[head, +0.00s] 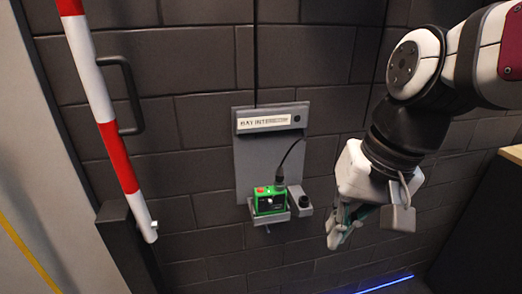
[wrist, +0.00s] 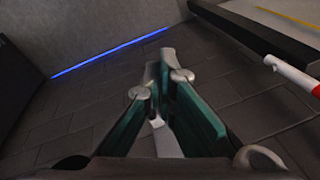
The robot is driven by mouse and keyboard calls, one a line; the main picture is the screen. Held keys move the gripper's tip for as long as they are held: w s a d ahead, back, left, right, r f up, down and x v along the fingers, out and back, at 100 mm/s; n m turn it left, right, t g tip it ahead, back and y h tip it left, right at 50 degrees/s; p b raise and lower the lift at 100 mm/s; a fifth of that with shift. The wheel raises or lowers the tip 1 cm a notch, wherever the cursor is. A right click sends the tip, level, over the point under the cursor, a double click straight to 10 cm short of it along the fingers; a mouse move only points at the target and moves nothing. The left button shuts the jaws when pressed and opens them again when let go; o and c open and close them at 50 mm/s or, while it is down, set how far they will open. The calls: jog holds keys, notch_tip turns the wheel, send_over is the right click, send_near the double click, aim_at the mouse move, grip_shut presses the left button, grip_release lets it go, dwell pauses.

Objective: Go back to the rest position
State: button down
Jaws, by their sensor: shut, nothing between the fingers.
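My gripper (head: 337,238) hangs at the right of the head view, pointing down, to the right of the wall panel and apart from it. In the wrist view its fingers (wrist: 167,75) are closed together with nothing between them. The wall panel (head: 262,165) carries a partly legible label starting "BAY INTER". A green box (head: 270,200) with an orange-red button sits on the panel's small shelf. A black cable runs from the box's top up to the panel. A grey block with a dark knob (head: 304,201) stands just right of the box.
A red and white striped pole (head: 105,115) slants down at the left, by a dark handle (head: 129,95) and post. A wooden-topped counter (head: 512,152) stands at the far right. A blue light strip (head: 385,284) runs along the floor. The floor below my gripper looks clear.

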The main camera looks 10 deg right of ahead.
jog(key=shift+s+d+r+n+t+h, duration=0.25)
jog(key=shift+s+d+n+t+h, duration=0.25)
jog(key=shift+s+d+n+t, duration=0.35)
jog(key=shift+s+d+r+n+t+h, duration=0.25)
jog(key=shift+s+d+n+t+h, duration=0.35)
jog(key=shift+s, duration=0.4)
